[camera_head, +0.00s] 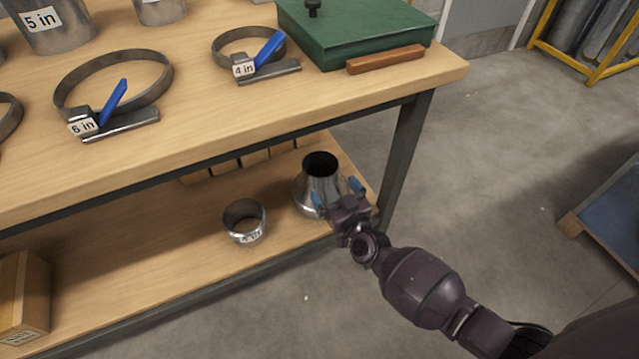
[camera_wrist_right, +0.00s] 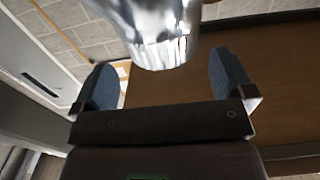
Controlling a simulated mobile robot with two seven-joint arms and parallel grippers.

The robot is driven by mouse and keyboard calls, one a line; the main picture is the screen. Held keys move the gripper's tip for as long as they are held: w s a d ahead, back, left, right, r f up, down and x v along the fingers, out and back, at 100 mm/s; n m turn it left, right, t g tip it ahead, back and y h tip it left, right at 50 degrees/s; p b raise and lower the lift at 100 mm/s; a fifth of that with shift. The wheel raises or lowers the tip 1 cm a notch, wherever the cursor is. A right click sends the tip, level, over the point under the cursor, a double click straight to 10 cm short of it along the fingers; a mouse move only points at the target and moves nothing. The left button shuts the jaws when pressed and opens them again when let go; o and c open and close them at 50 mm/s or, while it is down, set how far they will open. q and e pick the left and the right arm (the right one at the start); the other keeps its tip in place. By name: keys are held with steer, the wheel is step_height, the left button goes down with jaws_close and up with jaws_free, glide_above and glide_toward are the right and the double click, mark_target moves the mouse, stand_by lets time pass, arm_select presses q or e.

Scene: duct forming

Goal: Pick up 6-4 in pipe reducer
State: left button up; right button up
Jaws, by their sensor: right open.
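The pipe reducer (camera_head: 313,184) is a shiny metal cone-shaped fitting with a dark round opening on top. It stands upright on the lower shelf (camera_head: 180,255) near its right end; no label on it can be read. My right gripper (camera_head: 339,193) is open at its front side, with the blue-grey fingertips near its body. In the right wrist view the reducer's metal (camera_wrist_right: 160,35) fills the top centre, just beyond and between the two open fingers (camera_wrist_right: 165,80). I cannot tell whether a finger touches it. My left gripper is not in view.
A smaller metal ring fitting (camera_head: 244,222) stands left of the reducer. A cardboard box (camera_head: 22,295) is at the shelf's far left. The table leg (camera_head: 405,160) is close on the right. The tabletop (camera_head: 200,110) above holds clamps and a green case (camera_head: 355,30).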

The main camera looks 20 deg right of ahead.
mark_target(327, 178)
steer(key=shift+w, duration=0.75)
steer(key=w+b, duration=0.1)
steer(key=w, duration=0.3)
steer(key=shift+a+b, duration=0.1)
steer(key=shift+b, duration=0.3)
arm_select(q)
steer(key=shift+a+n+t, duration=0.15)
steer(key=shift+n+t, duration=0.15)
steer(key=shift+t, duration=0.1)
arm_select(e)
steer(key=shift+w+r, duration=0.15)
steer(key=shift+w, duration=0.35)
steer(key=shift+c, duration=0.2)
steer(key=c, duration=1.1)
steer(key=shift+r, duration=0.15)
